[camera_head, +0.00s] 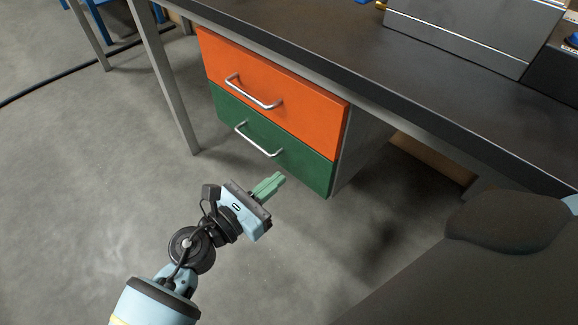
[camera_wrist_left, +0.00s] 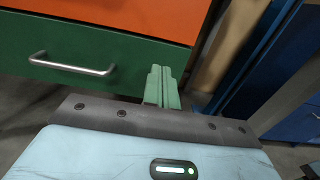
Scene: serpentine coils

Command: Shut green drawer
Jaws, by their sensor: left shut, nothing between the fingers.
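The green drawer (camera_head: 271,141) is the lower of two drawers under the black desk, with a silver bar handle (camera_head: 258,140). Its front looks about level with the orange drawer above; I cannot tell whether a small gap is left. In the left wrist view the green drawer (camera_wrist_left: 30,68) and its handle (camera_wrist_left: 72,66) show at the upper left. My left gripper (camera_head: 277,179) has green fingers, is shut and empty, and is in front of and below the drawer front in the picture. The fingers (camera_wrist_left: 161,88) show right of the handle in the left wrist view. My right gripper is not in view.
The orange drawer (camera_head: 272,92) with its own handle (camera_head: 253,92) is above. The desk top (camera_head: 440,95) overhangs both. A grey desk leg (camera_head: 166,80) stands to the left. A black cable (camera_head: 60,76) lies on the floor. The floor (camera_head: 90,210) at left is clear.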

